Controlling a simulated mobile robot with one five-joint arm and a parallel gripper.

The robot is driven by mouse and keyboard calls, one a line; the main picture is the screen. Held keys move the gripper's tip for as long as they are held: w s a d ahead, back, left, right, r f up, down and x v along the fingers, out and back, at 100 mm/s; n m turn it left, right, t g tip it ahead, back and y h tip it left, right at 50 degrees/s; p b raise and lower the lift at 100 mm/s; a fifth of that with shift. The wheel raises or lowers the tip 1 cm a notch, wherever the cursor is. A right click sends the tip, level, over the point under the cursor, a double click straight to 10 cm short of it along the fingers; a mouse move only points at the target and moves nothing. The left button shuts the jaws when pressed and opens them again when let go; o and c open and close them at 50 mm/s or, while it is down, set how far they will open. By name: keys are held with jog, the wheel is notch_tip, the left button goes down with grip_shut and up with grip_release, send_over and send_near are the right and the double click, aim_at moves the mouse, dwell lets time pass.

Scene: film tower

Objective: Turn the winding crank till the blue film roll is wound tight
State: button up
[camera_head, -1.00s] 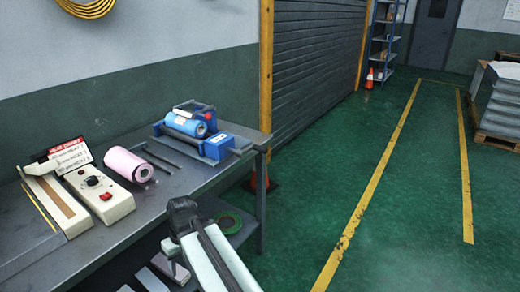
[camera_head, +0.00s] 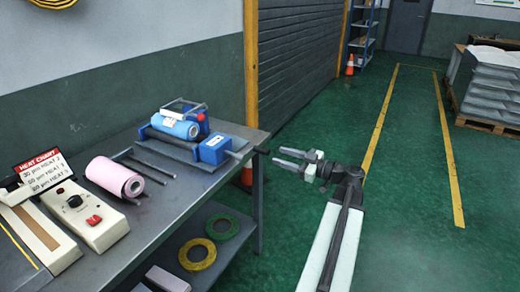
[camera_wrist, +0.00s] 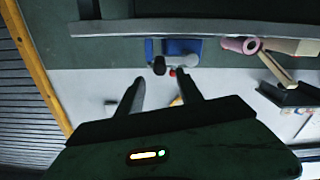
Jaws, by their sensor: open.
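The winding crank (camera_head: 262,150) sticks out to the right, past the bench end, with a black grip. My gripper (camera_head: 275,157) is open and empty, just right of the crank grip, pointing at it. In the wrist view, which is upside down, the dark crank grip (camera_wrist: 159,65) lies between and beyond my open fingertips (camera_wrist: 160,78); contact does not show.
A pink roll (camera_head: 115,177), black rods (camera_head: 152,168) and a heat sealer (camera_head: 85,213) with a heat chart (camera_head: 42,170) share the bench. Green tape (camera_head: 222,226) and yellow tape (camera_head: 197,254) lie on the lower shelf.

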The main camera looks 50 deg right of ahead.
aim_at(269, 153)
jog(key=x, duration=0.8)
grip_shut()
jog(key=shift+s+f, duration=0.1)
dwell(1.2)
